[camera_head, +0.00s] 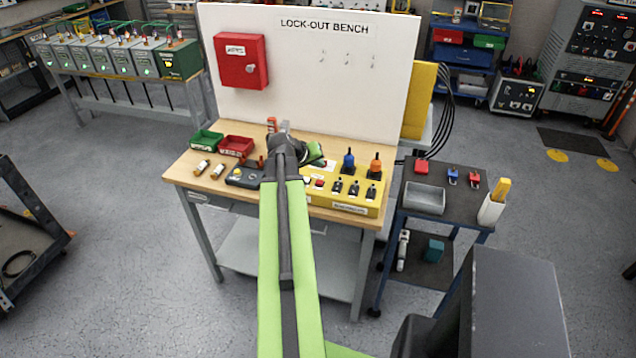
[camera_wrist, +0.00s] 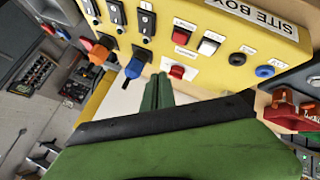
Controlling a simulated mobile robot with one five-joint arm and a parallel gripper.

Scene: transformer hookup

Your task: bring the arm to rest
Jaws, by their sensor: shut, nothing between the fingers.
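My arm reaches forward over the lock-out bench (camera_head: 228,175). My gripper (camera_wrist: 160,82) is shut in the wrist view, its two green fingers together with nothing between them. In the head view my gripper (camera_head: 317,157) is small and partly hidden by my own wrist, above the bench top. The fingers point at the yellow site box (camera_head: 345,206), which shows along the top of the wrist view (camera_wrist: 225,30). A gap between fingertips and box is hard to judge.
The box carries switches, buttons, a blue handle (camera_head: 348,160) and an orange handle (camera_head: 375,165). Left are a green bin (camera_head: 206,141), a red bin (camera_head: 236,147) and a dark control box (camera_head: 243,178). A cart (camera_head: 440,180) stands right.

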